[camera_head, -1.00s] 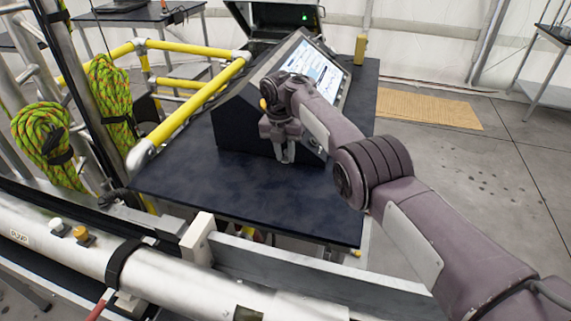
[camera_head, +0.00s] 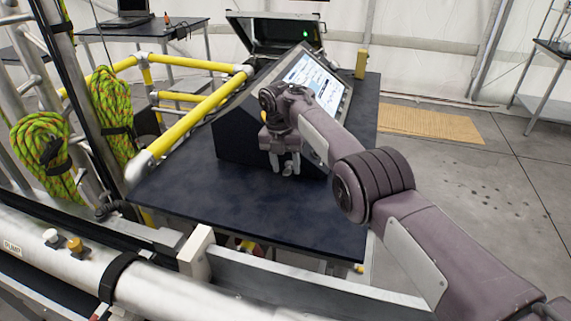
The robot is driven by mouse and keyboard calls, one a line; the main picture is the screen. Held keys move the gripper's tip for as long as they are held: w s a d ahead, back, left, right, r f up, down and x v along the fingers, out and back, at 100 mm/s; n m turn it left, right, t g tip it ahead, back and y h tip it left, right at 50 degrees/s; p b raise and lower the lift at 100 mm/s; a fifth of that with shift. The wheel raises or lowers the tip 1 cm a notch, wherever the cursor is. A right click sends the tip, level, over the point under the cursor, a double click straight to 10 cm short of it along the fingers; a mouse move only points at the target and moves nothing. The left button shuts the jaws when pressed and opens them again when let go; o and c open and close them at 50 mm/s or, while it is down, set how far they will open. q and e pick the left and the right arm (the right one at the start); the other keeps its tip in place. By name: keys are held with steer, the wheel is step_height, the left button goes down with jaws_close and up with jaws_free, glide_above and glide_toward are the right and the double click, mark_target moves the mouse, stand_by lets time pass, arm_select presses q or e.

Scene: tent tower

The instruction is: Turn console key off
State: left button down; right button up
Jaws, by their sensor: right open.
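The console (camera_head: 235,142) is a dark wedge-shaped box with a lit, tilted screen (camera_head: 312,76) on its sloping face. It stands on a dark table. My right gripper (camera_head: 286,168) points down in front of the console's near side, low over the tabletop. Its fingers are apart with nothing seen between them. The key is not visible; my right arm covers part of the console's face. My left gripper is not in view.
The dark tabletop (camera_head: 200,205) is clear in front of the console. Yellow rails (camera_head: 200,118) run along its left side. An open case (camera_head: 270,38) and a small yellow object (camera_head: 361,64) stand behind. Green ropes (camera_head: 112,110) hang at left.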

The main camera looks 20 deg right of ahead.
mark_target(287, 172)
step_height(287, 172, up, 8)
steer(key=b, duration=0.1)
steer(key=shift+w+a, duration=0.25)
steer(key=shift+a, duration=0.15)
steer(key=shift+f, duration=0.15)
steer(key=shift+t+y, duration=0.4)
steer(key=shift+y, duration=0.2)
steer(key=f+p, duration=0.2)
steer(key=p, duration=0.1)
steer(key=f+p, duration=0.3)
steer(key=p, duration=0.1)
steer(key=d+f+p, duration=0.1)
steer(key=f+p, duration=0.2)
steer(key=shift+s, duration=0.35)
steer(key=shift+r, duration=0.1)
steer(key=shift+c, duration=0.5)
